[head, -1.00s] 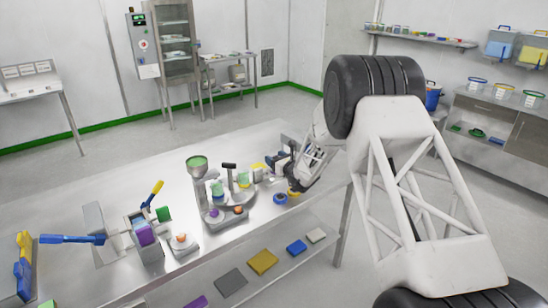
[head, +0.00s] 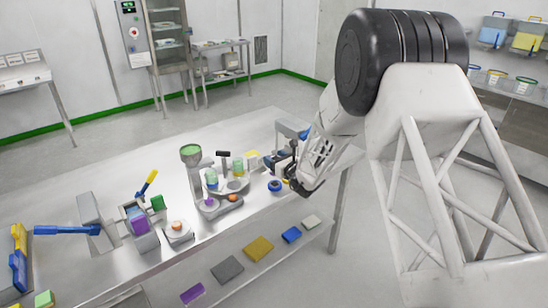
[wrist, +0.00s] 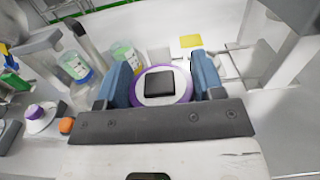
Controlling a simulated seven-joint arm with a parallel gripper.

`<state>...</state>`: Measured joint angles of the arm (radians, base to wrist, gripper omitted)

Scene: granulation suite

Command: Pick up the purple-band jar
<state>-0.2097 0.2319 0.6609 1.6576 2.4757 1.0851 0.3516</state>
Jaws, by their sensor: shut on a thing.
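The purple-band jar (wrist: 142,94) is in the wrist view, seen from above, with a round pale top, a black square on it and a purple ring around it. My gripper (wrist: 163,80) is shut on it, with one blue finger on each side. In the head view my gripper (head: 292,180) is over the right end of the steel table; the jar is not clearly seen there, hidden by the gripper. Whether the jar touches the table cannot be told.
A blue-banded jar (wrist: 74,65) and a green-topped jar (wrist: 125,56) stand to the left in the wrist view. A blue ring-shaped item (head: 275,186) lies close to my gripper. A grey stand with a green-topped cup (head: 190,152) is further left on the table (head: 262,212).

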